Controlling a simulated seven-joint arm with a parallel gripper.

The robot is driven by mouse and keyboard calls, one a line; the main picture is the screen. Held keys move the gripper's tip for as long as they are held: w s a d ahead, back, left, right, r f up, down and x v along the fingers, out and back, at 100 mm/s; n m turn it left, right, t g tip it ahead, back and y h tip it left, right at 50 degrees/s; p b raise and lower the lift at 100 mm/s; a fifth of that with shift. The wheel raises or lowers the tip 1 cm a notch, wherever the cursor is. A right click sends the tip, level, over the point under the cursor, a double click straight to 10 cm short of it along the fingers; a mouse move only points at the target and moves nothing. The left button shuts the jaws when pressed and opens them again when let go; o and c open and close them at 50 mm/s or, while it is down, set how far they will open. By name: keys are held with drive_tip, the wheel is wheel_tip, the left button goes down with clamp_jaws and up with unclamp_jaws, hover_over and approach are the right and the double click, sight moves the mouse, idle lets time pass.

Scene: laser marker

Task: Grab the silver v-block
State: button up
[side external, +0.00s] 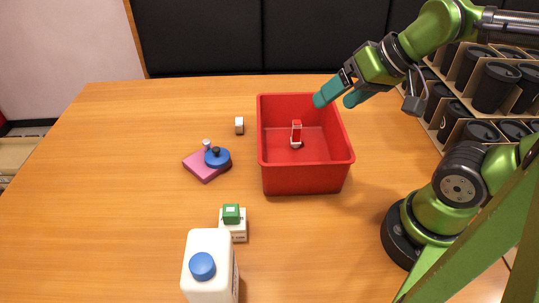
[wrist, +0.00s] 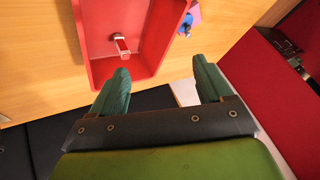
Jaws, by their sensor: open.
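A small shiny metal piece with red faces and pale silver edges (side external: 296,133) stands on the floor of the red bin (side external: 304,181); it also shows in the wrist view (wrist: 122,44). The red may be the bin reflected in it. It looks like the silver v-block, but its groove is not clear. A small block with a pale top and brown front (side external: 239,125) lies on the table left of the bin; I cannot tell what it is. My gripper (side external: 334,101) is open and empty, above the bin's back right rim, apart from the metal piece.
The bin walls surround the metal piece. Left of the bin are a pink block (side external: 200,171) and a blue knobbed disc (side external: 217,158). A small green-topped box (side external: 232,224) and a white bottle (side external: 208,245) stand in front. Shelves of black cups (side external: 494,87) are at right.

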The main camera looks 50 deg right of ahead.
drive_tip(key=shift+f, duration=0.1)
drive_tip(key=m+g+h, duration=0.2)
drive_tip(key=m+g, duration=0.5)
drive_tip(key=m, duration=1.6)
hover_over(240, 122)
wheel_tip(240, 122, down, 8)
drive_tip(key=f, duration=1.6)
drive_tip(key=shift+s+a, duration=0.25)
drive_tip(key=c, duration=1.1)
